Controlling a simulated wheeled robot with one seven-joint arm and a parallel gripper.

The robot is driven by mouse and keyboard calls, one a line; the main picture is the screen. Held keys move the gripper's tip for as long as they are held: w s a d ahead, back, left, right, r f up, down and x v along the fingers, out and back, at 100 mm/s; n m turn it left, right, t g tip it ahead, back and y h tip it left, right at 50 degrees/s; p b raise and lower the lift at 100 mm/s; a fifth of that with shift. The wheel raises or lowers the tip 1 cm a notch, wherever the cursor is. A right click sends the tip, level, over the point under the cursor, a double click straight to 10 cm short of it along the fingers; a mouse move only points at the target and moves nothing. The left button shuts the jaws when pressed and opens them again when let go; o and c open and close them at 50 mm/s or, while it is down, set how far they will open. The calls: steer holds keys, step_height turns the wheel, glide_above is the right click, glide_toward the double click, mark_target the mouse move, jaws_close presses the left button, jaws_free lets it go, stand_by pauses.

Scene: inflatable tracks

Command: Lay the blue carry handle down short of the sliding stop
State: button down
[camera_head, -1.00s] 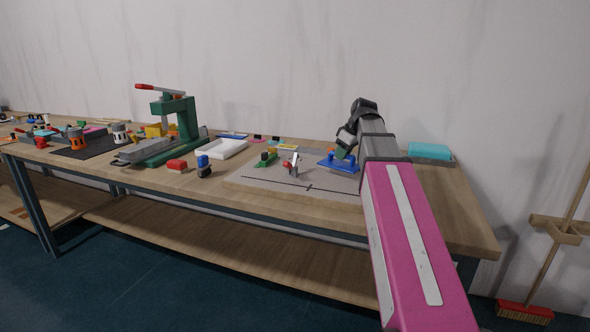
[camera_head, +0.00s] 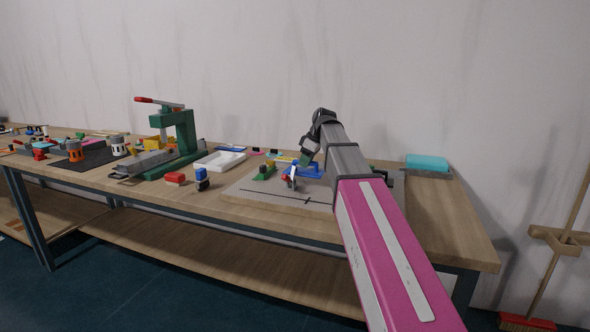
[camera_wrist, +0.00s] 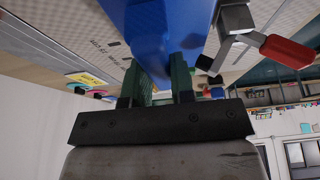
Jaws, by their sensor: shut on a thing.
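The blue carry handle (camera_head: 308,171) is over the back part of the grey board, and it also fills the top middle of the wrist view (camera_wrist: 160,28). My gripper (camera_head: 305,161) is shut on it; in the wrist view its green fingers (camera_wrist: 157,84) stand on either side of the blue part. I cannot tell whether the handle touches the board. A green piece with a dark knob (camera_head: 264,171) sits on the board to the left and may be the sliding stop. A metal clamp with a red grip (camera_wrist: 288,50) is close to the handle at right in the wrist view.
The grey board (camera_head: 245,189) has a dark line along its front. A white tray (camera_head: 220,160) and a green press (camera_head: 182,132) stand to the left. A blue-capped piece (camera_head: 201,180) and a red block (camera_head: 175,179) lie near the front. A turquoise-topped box (camera_head: 427,163) stands at right.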

steer(key=a, duration=0.1)
steer(key=w+a, duration=0.1)
steer(key=a, duration=0.2)
steer(key=shift+w, duration=0.35)
steer(key=shift+f, duration=1.75)
steer(key=shift+f, duration=0.1)
steer(key=c, duration=1.2)
jaws_free()
steer(key=shift+c, duration=0.2)
steer(key=v, duration=1.2)
steer(key=shift+s+d, duration=0.1)
